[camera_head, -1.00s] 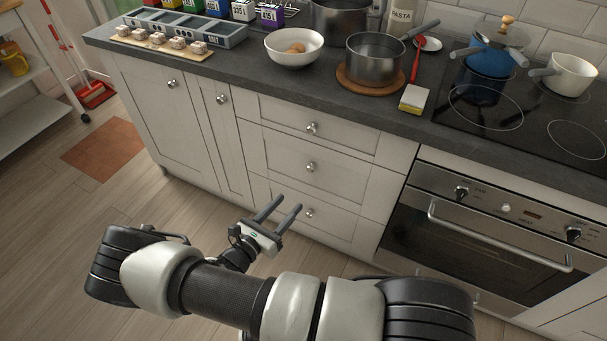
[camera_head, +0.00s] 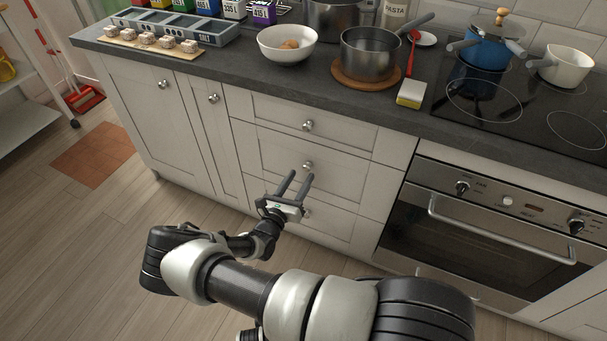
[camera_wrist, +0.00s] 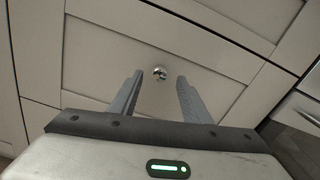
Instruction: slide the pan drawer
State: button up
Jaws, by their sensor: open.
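A stack of three pale drawers stands below the worktop, all shut: the top drawer (camera_head: 345,131), the middle drawer (camera_head: 350,176) and the bottom drawer (camera_head: 335,229). No label shows which one is the pan drawer. My gripper (camera_head: 301,173) is open and empty in front of the stack, its fingers pointing at the middle drawer's round metal knob (camera_head: 307,165). In the wrist view a knob (camera_wrist: 160,73) appears between the two fingertips (camera_wrist: 160,76), with no visible contact. The bottom drawer's knob (camera_head: 307,213) is partly hidden beside my gripper.
An oven (camera_head: 480,235) with a bar handle (camera_head: 500,232) stands right of the drawers. Cupboard doors (camera_head: 160,120) are on the left. The worktop (camera_head: 250,83) above holds a pot (camera_head: 370,55), a white bowl (camera_head: 287,47) and a sponge (camera_head: 411,94). The floor in front is clear.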

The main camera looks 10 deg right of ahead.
aim_at(305, 170)
jog(key=shift+x, duration=1.7)
grip_shut()
